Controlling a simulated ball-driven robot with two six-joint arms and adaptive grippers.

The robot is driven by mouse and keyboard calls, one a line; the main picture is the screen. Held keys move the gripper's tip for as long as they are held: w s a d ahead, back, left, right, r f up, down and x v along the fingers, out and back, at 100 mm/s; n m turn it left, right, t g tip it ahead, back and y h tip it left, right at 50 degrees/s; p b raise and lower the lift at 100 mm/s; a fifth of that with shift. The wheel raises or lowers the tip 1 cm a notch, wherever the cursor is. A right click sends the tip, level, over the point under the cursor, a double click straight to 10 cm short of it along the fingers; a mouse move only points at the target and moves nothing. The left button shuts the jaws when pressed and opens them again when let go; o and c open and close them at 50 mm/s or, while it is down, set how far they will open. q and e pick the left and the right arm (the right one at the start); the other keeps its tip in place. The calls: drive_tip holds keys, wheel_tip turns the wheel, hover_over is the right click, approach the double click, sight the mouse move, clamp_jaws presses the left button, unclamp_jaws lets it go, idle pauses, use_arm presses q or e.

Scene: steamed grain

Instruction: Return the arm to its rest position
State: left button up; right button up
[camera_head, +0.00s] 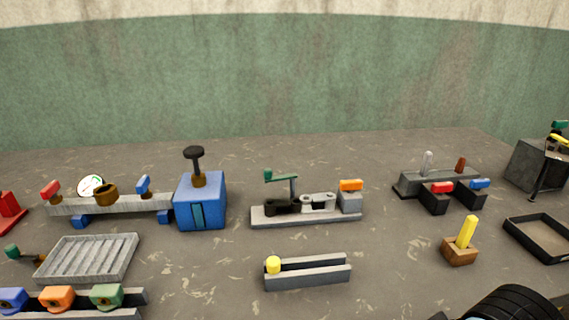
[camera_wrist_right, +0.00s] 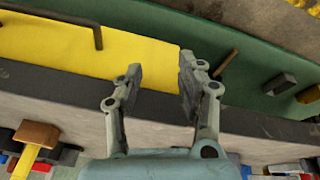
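My right gripper (camera_wrist_right: 160,80) shows in the right wrist view with its two grey fingers apart and nothing between them. Behind the fingers are a grey edge band, a yellow surface and a green surface; the fingers touch nothing that I can see. In the head view, a black ribbed part (camera_head: 510,306) shows at the bottom right corner, probably part of my right arm; the gripper itself is out of that view. My left gripper and left arm show in neither view.
The grey table holds a blue box (camera_head: 200,202), a green-handled clamp device (camera_head: 305,217), a slotted grey rail (camera_head: 310,281), a wooden block with a yellow handle (camera_head: 460,251), a dark tray (camera_head: 508,226) and a ribbed tray (camera_head: 60,275). Bare table lies between them.

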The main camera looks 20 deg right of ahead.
drive_tip(key=s+d+f+g+b, duration=0.1)
drive_tip(key=s+f+b, duration=0.15)
drive_tip(key=f, duration=1.05)
drive_tip(key=s+d+f+b, duration=0.1)
drive_tip(key=s+f, duration=0.3)
drive_tip(key=f, duration=0.8)
drive_tip(key=s+f+g+b, duration=0.1)
drive_tip(key=s+f+b, duration=0.1)
drive_tip(key=s+f, duration=1.1)
drive_tip(key=shift+s+d+f+b, duration=0.3)
drive_tip(key=shift+s+b, duration=0.1)
drive_tip(key=shift+s, duration=0.75)
